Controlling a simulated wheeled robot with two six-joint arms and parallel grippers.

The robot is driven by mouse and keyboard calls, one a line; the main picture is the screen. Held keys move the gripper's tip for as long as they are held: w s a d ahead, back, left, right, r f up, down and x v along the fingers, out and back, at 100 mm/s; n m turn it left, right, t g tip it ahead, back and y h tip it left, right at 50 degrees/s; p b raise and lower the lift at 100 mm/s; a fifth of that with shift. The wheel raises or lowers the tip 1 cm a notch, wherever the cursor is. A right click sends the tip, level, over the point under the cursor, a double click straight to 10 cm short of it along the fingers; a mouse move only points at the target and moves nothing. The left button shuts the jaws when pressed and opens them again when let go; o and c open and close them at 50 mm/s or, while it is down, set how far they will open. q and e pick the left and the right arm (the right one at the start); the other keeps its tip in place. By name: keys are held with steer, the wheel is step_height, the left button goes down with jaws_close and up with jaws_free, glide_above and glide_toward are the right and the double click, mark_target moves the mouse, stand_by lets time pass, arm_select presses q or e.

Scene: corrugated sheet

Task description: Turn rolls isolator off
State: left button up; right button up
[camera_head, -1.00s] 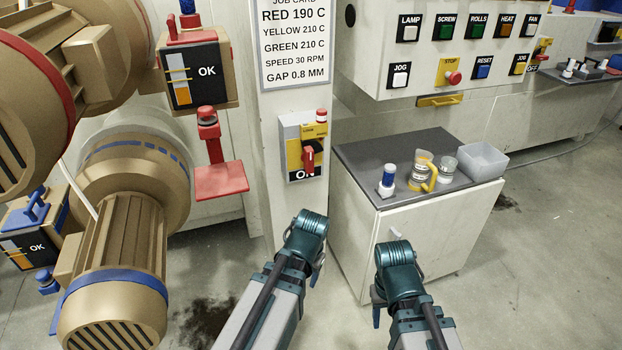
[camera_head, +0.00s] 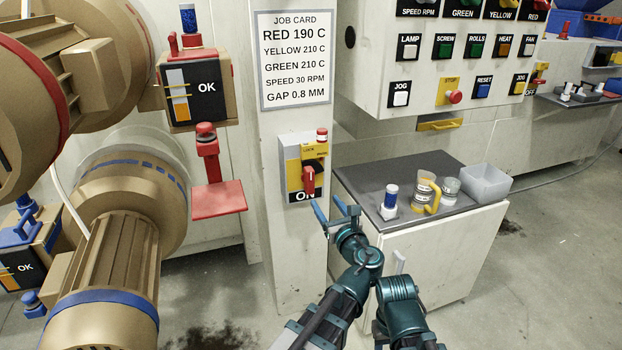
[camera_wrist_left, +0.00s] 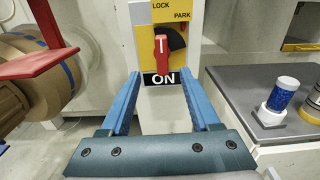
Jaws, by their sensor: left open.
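The rolls isolator is a box with a yellow plate (camera_head: 292,170) on the pale column below the job card. Its red handle (camera_head: 308,181) stands upright over a black ON label; in the wrist view the handle (camera_wrist_left: 161,58) shows a white mark, with LOCK and PARK above it. My left gripper (camera_head: 328,206) is open and empty, just below and right of the isolator in the head view. In the wrist view its blue fingers (camera_wrist_left: 161,98) flank the ON label, with the handle ahead between them and apart from them. My right arm shows at lower right; its gripper does not show.
A red bracket plate (camera_head: 217,199) juts out to the left.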

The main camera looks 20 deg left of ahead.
mark_target(311, 178)
arm_select(q)
steer(key=x, duration=1.3)
steer(key=shift+w+a+r, duration=0.1)
steer(key=shift+w+r, duration=0.15)
steer(key=shift+w, duration=0.15)
jaws_close()
